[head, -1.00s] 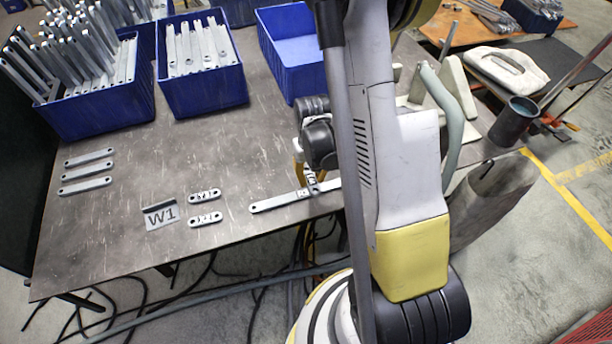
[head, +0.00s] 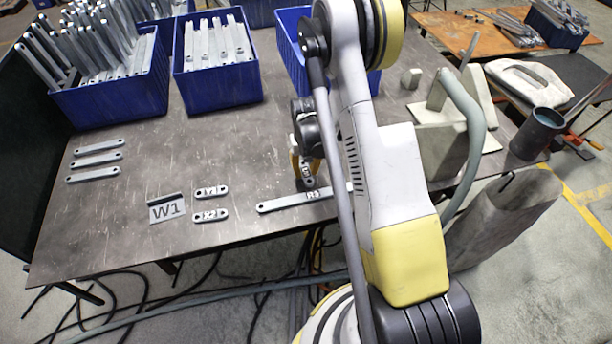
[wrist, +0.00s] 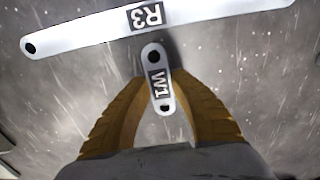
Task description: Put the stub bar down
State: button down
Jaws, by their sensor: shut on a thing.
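The stub bar (wrist: 152,62) is a short galvanized bar with a hole at each end and a W1 label. My gripper (wrist: 158,105) has its yellow fingers shut on its sides; the far end sticks out past the fingertips. In the head view my gripper (head: 303,172) and the stub bar (head: 308,181) are just behind the long bar marked R3 (head: 290,203), partly hidden by my arm. In the wrist view the stub bar's tip lies close to R3's edge (wrist: 90,35). I cannot tell whether the stub bar touches the table.
A W1 sign (head: 166,211) stands left of two short bars, the rear one (head: 211,191) and one marked X2 (head: 210,215). Three plain bars (head: 95,160) lie at the left. Blue bins (head: 218,88) stand behind. Bare table (head: 200,140) lies between.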

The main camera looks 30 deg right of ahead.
jog(key=shift+f, duration=0.55)
jog(key=shift+f, duration=0.15)
jog(key=c, duration=1.2)
grip_release()
